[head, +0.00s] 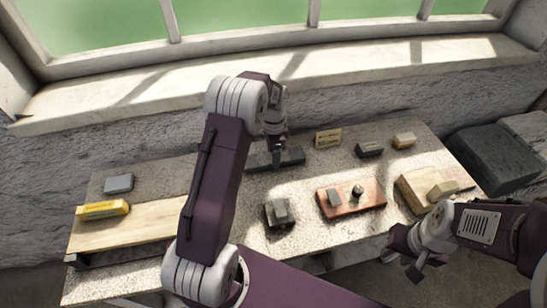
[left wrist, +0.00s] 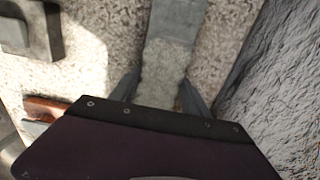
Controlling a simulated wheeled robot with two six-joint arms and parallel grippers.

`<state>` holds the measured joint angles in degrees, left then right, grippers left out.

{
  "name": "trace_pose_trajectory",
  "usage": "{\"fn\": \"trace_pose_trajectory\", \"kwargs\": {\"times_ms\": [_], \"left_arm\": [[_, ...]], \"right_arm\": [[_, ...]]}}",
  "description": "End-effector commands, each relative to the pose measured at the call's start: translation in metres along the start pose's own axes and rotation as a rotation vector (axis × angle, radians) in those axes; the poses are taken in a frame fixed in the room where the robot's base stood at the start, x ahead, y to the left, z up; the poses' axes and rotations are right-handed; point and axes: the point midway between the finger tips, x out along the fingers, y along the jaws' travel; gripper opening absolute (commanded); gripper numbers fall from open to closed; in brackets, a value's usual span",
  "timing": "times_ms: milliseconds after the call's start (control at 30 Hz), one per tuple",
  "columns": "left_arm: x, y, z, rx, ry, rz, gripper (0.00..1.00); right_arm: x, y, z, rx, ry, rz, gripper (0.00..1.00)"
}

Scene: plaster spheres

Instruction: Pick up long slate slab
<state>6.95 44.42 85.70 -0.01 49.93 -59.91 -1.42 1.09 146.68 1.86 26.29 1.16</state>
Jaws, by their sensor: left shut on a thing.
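The long slate slab (head: 292,157) is a dark grey bar toward the back middle of the table in the head view. It also shows in the left wrist view (left wrist: 178,18), running up from between the fingers. My left gripper (head: 277,148) points down at the slab and is shut on it; its fingers show in the left wrist view (left wrist: 160,95). My arm hides part of the slab's left side. I cannot tell whether the slab touches the table. My right gripper (head: 413,263) is open and empty off the table's front right.
The speckled table (head: 310,235) holds a yellow box (head: 102,209), a wooden board (head: 145,228), a grey block (head: 119,183), a reddish board (head: 370,204) with small items, and a dark block (head: 278,211). A rough wall (head: 345,105) stands behind.

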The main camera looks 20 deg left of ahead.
Motion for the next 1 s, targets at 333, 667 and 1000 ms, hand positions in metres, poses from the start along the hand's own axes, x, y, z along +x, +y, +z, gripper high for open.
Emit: {"fn": "trace_pose_trajectory", "kwargs": {"times_ms": [333,667,1000], "left_arm": [[-0.042,0.025,0.009,0.001,0.003,-0.004,0.00],[-0.081,0.085,0.033,0.001,0.003,-0.005,0.00],[-0.095,0.108,0.042,0.000,0.002,-0.003,0.00]], "right_arm": [[0.001,0.000,0.000,0.000,0.000,0.000,0.36],[0.003,0.000,0.000,0.000,0.000,0.000,0.36],[0.003,0.000,0.000,0.000,0.000,0.000,0.36]]}}
